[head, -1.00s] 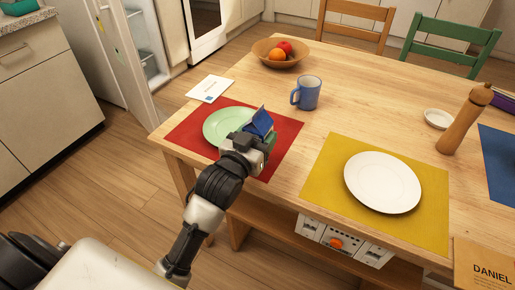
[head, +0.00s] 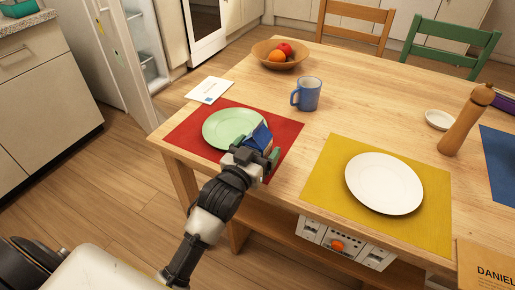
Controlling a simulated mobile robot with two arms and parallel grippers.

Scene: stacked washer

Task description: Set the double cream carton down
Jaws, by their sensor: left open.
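The double cream carton (head: 261,136) is a small blue and white carton. It stands at the right edge of the green plate (head: 228,125), over the red placemat (head: 187,137); my gripper hides its lower part, so I cannot tell exactly what it rests on. My left gripper (head: 257,157) is at the near side of the carton, with its fingers apart. My right gripper is not in view.
A blue mug (head: 307,94) and a fruit bowl (head: 270,57) stand behind. A white plate (head: 384,183) lies on a yellow placemat (head: 330,199) to the right. A white card (head: 209,90) lies at the left table edge. A wooden pepper mill (head: 465,121) stands far right.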

